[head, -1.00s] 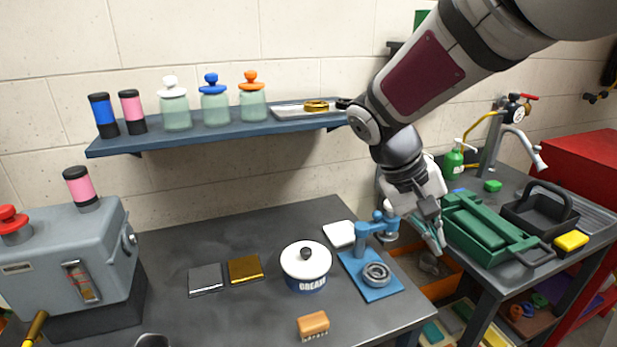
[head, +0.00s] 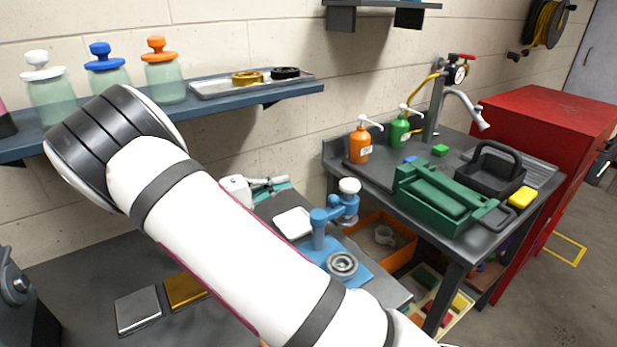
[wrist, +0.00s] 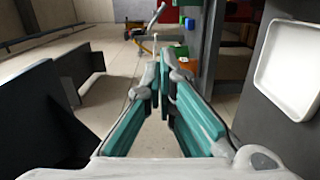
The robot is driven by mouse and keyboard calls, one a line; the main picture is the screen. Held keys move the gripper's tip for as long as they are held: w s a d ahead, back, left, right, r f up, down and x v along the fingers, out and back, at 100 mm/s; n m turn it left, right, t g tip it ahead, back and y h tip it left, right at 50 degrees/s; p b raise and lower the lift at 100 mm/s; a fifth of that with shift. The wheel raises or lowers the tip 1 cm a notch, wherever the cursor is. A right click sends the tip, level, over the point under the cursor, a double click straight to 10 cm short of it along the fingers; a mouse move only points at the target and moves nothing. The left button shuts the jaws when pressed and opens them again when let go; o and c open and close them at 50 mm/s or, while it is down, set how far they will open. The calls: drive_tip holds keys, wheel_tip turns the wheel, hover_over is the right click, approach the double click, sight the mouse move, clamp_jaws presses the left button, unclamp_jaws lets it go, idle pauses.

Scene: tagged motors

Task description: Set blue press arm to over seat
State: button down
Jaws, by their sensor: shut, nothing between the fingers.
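The blue press (head: 318,232) stands near the right end of the dark bench. Its blue arm (head: 334,212) reaches from the post toward the back right, with a white-topped head (head: 349,187) at its end. The round grey seat (head: 342,263) lies on the blue base in front of the post; the arm is not above it. My gripper (head: 286,183) is left of and behind the press, apart from it, its teal fingers pointing right. In the wrist view my gripper (wrist: 158,80) has its fingertips together with nothing between them. I cannot make out the press there.
A white tray (head: 293,223) lies between my gripper and the press; it also shows in the wrist view (wrist: 290,68). The wall shelf (head: 205,110) with jars is above. A sink bench with a green toolbox (head: 432,200) stands to the right. My arm hides much of the bench.

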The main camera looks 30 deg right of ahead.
sight(335, 206)
drive_tip(key=s+d+p, duration=0.2)
drive_tip(key=s+d, duration=0.2)
drive_tip(key=d, duration=0.6)
drive_tip(key=shift+d+p, duration=0.4)
